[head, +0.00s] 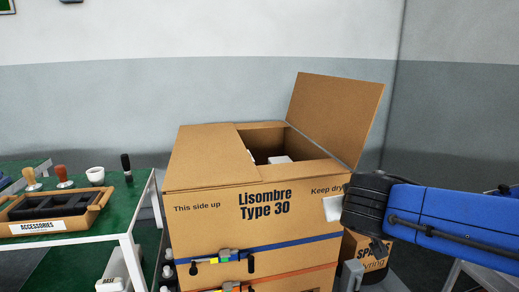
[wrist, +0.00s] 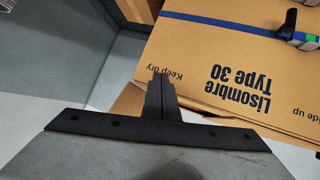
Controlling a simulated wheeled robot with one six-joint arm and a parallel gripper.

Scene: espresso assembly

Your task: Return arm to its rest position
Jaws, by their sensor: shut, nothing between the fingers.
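My gripper (wrist: 161,80) shows in the wrist view with its two dark fingers together and nothing between them. In that view it is in front of the large cardboard box (wrist: 205,55), whose printing appears upside down. In the head view my blue arm with its black wrist reaches in from the right, by the front right corner of the box (head: 210,227). The fingers are hard to make out there. The box reads "Lisombre Type 30" and its top is open, with one flap (head: 335,112) standing up at the right. Pale contents show inside.
A green-topped table (head: 110,222) on the left holds an accessories tray (head: 47,227), two tampers, a white cup (head: 95,175) and a black-handled tool (head: 126,167). A smaller box (head: 367,253) stands low behind my wrist. Blue and orange straps with buckles cross the stacked cardboard.

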